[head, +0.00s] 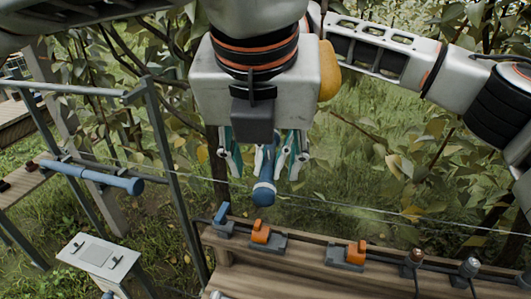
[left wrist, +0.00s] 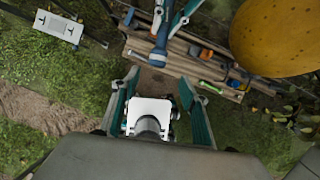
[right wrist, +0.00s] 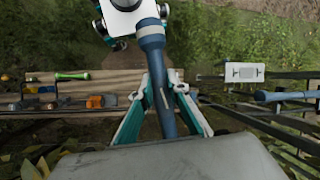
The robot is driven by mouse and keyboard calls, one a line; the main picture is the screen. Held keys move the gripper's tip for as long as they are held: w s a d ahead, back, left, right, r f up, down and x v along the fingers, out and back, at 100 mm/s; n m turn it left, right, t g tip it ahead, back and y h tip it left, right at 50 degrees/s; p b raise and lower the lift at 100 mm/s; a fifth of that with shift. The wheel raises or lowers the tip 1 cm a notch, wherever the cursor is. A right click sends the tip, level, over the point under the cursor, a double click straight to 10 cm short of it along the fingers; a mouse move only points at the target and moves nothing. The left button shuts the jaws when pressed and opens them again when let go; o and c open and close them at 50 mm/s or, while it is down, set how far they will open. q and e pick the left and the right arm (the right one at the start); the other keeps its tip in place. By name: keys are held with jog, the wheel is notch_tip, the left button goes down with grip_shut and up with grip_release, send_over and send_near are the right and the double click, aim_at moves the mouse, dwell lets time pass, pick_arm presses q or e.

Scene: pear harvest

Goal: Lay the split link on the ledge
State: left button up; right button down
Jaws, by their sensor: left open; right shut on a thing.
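My right gripper (right wrist: 165,90) is shut on a blue rounded handle (right wrist: 152,45). The handle (head: 264,190) shows its rounded end in the head view, and the handle (left wrist: 158,50) is near the top of the left wrist view. In the head view the left gripper (head: 263,155) largely hides the right one. I cannot surely identify the split link. A wooden plank ledge (head: 340,285) lies below and in front.
Orange clamps (head: 259,233) and several small fittings stand along the plank. A green tool (right wrist: 72,76) lies there. A white box (head: 98,255) on a post and a metal frame with a blue bar (head: 95,178) are left. A yellow pear (left wrist: 280,35) hangs close to the grippers.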

aim_at(267, 191)
pick_arm(q)
jog(key=x, duration=1)
jog(key=shift+f, duration=0.15)
jog(key=c, duration=1.2)
jog(key=shift+d, duration=0.1)
pick_arm(e)
jog(key=c, duration=1.9)
grip_release()
